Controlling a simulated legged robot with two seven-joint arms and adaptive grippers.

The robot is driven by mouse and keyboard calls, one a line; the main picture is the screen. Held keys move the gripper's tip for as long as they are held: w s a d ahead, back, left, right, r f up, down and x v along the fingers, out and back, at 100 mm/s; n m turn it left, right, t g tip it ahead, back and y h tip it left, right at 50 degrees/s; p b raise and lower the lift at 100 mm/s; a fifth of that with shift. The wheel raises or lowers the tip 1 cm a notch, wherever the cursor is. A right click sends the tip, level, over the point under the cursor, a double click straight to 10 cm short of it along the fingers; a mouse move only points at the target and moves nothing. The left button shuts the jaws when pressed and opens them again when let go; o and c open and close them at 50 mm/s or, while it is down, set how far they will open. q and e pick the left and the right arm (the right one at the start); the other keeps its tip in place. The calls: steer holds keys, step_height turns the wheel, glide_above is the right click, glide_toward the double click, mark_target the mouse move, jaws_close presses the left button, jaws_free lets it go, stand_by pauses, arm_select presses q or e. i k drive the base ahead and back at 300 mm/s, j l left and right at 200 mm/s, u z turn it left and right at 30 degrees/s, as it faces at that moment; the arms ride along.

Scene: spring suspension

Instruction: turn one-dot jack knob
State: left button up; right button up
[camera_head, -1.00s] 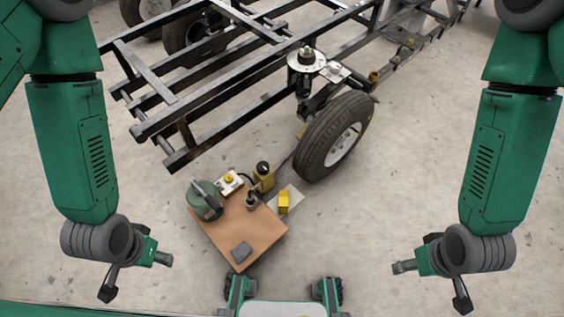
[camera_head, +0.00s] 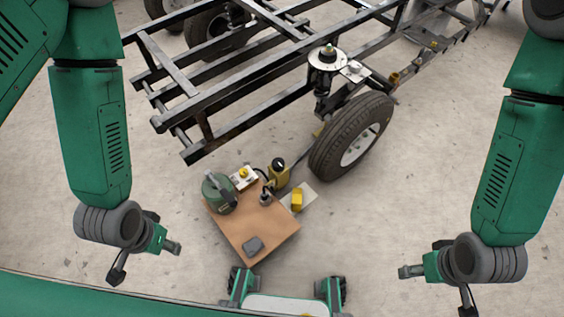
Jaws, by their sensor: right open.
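A white box with a yellow knob (camera_head: 243,173) sits at the back edge of a low brown table. A yellow canister with a black top (camera_head: 279,172) stands just right of it. Any dot marks are too small to see, so I cannot tell which is the one-dot jack knob. My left gripper (camera_head: 146,262) is open and empty, left of the table and apart from it. My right gripper (camera_head: 436,288) is open and empty, well to the right of the table.
A wheel (camera_head: 352,137) and black trailer frame (camera_head: 238,120) stand behind. Floor on both sides is clear.

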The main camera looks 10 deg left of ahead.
mark_target(277, 164)
steer(key=i+l+u, duration=0.15)
steer(key=l, duration=0.8)
steer(key=l+u, duration=0.15)
steer(key=l, duration=0.8)
steer(key=i+l+u, duration=0.1)
steer(key=i, duration=0.3)
steer(key=i+l+u, duration=0.1)
steer(key=i, duration=0.6)
